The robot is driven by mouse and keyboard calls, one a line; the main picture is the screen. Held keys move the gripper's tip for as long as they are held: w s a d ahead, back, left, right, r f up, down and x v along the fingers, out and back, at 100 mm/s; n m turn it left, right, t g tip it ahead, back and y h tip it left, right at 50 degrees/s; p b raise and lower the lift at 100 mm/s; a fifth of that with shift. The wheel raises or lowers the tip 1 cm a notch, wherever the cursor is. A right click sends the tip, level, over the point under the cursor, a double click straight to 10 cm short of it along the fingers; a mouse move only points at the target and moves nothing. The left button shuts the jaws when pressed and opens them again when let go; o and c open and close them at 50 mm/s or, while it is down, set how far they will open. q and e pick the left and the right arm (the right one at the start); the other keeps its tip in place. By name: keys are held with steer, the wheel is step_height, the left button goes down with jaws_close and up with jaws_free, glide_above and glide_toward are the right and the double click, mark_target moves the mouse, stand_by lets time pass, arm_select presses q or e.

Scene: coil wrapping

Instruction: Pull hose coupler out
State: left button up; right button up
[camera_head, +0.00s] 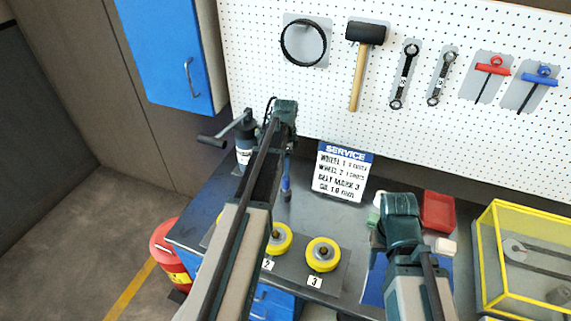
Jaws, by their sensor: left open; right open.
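My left gripper (288,160) hangs over the back left of the workbench, just right of a dark pump (244,152) with a crank handle and a pale label. A small upright blue and dark piece (286,186) shows directly below the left gripper; it may be the hose coupler, but I cannot tell for sure. I cannot tell whether the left fingers touch it. My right gripper (380,242) is over the bench's right part, above a blue mat (373,287). Its fingers are mostly hidden by its own wrist. Both grippers are open.
Yellow wheels (323,254) stand on a grey plate at the bench front. A service sign (342,172) leans behind. A red bin (437,211) and a yellow-framed case (525,262) are at right. Tools hang on the pegboard (420,30). A blue cabinet (165,55) is upper left.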

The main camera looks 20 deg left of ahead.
mark_target(285, 182)
arm_select(q)
step_height(285, 182, down, 10)
steer(key=b, duration=0.8)
steer(key=shift+r, duration=0.15)
arm_select(e)
step_height(285, 182, down, 10)
steer(key=shift+r, duration=0.2)
arm_select(q)
steer(key=shift+r, duration=0.1)
jaws_close()
